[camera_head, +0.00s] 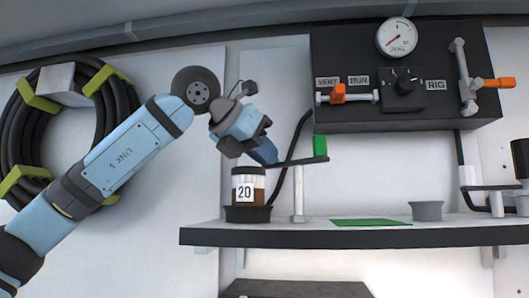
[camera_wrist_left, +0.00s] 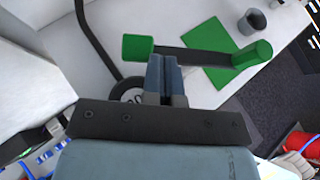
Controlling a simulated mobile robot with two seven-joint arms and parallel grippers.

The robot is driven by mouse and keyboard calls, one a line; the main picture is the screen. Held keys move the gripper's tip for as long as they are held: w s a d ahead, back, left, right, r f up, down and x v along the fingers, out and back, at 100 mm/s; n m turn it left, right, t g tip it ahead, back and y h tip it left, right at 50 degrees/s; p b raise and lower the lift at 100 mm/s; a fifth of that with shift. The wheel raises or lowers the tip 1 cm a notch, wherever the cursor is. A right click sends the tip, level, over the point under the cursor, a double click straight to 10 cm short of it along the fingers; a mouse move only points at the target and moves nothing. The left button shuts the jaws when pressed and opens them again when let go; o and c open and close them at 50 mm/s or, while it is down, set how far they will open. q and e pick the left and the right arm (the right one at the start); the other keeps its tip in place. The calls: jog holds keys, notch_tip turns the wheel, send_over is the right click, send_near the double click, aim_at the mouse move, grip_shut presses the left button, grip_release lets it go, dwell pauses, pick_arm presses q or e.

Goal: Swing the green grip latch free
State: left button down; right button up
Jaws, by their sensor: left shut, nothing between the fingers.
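The latch is a dark flat bar (camera_head: 298,162) above the shelf, with an upright green grip (camera_head: 320,145) at its right end. In the left wrist view the bar (camera_wrist_left: 198,58) runs from a green block (camera_wrist_left: 137,47) on the left to the green grip (camera_wrist_left: 252,54) on the right. My left gripper (camera_head: 268,154) is shut and empty at the bar's left part, away from the grip. Its fingertips (camera_wrist_left: 164,62) appear beside the bar near the green block; I cannot tell whether they touch. My right gripper is not in view.
A brown jar labelled 20 (camera_head: 248,187) stands in a dark holder under the bar's left end. The shelf (camera_head: 350,235) carries a green mat (camera_head: 370,222) and a grey cup (camera_head: 427,211). A black control panel (camera_head: 440,60) hangs above right. A hose coil (camera_head: 28,125) hangs left.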

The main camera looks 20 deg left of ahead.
pick_arm(q)
jog(key=shift+w+m+g+h, duration=0.3)
jog(key=shift+m+h, duration=0.4)
jog(key=shift+w+m+g+h+p, duration=0.4)
jog(key=shift+m+h+p, duration=0.1)
jog(key=shift+m+h, duration=0.15)
jog(key=shift+w+d+r+m+g+h+p, duration=0.1)
jog(key=shift+w+m+g+h+p, duration=0.45)
jog(key=shift+m, duration=0.3)
jog(key=shift+w+m+g+h+p, duration=0.3)
jog(key=shift+m+g+h+p, duration=0.25)
jog(key=shift+m+g, duration=0.25)
jog(key=shift+w, duration=0.1)
jog(key=shift+w+d, duration=0.15)
